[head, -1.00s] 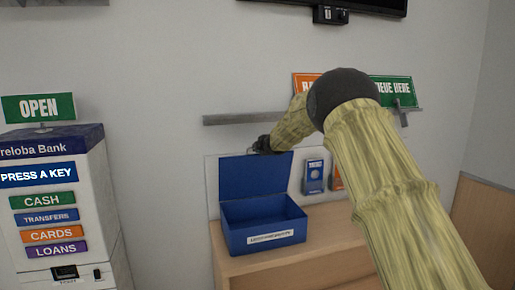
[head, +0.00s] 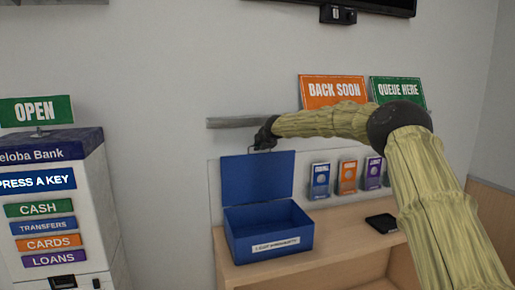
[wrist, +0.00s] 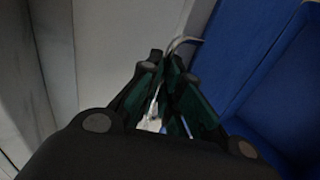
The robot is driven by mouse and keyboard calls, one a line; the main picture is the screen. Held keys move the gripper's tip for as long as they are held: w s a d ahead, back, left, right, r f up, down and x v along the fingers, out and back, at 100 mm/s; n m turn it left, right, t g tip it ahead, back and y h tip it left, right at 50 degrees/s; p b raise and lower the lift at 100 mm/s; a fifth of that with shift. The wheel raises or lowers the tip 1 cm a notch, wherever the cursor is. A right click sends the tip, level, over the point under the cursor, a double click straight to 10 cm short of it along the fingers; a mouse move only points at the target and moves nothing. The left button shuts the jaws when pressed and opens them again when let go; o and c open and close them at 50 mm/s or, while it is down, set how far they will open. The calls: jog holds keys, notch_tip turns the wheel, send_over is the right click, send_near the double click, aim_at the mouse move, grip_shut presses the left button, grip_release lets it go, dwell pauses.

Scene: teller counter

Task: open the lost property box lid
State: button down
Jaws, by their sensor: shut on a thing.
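The lost property box (head: 270,246) is blue with a white label on its front and stands on the wooden counter. Its blue lid (head: 257,178) stands up, tilted slightly back, and the inside of the box is exposed. My gripper (head: 265,147) is at the top edge of the lid. In the wrist view my gripper (wrist: 170,62) has its dark green fingers closed together on a thin, curved silver handle (wrist: 186,41) beside the blue lid (wrist: 250,50). The part of the handle between the fingers is hidden.
A grey wall rail (head: 232,122) runs just behind my gripper. Leaflet holders (head: 347,177) and a dark flat device (head: 381,223) are to the right of the box. A bank kiosk (head: 50,215) stands at left.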

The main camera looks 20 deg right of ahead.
jog(key=shift+w+f, duration=0.1)
jog(key=shift+w, duration=0.4)
dwell(0.3)
jog(key=c, duration=1.6)
grip_release()
jog(key=shift+r+v, duration=0.25)
jog(key=shift+v, duration=5.8)
jog(key=shift+w+d, duration=0.1)
jog(key=shift+w, duration=0.05)
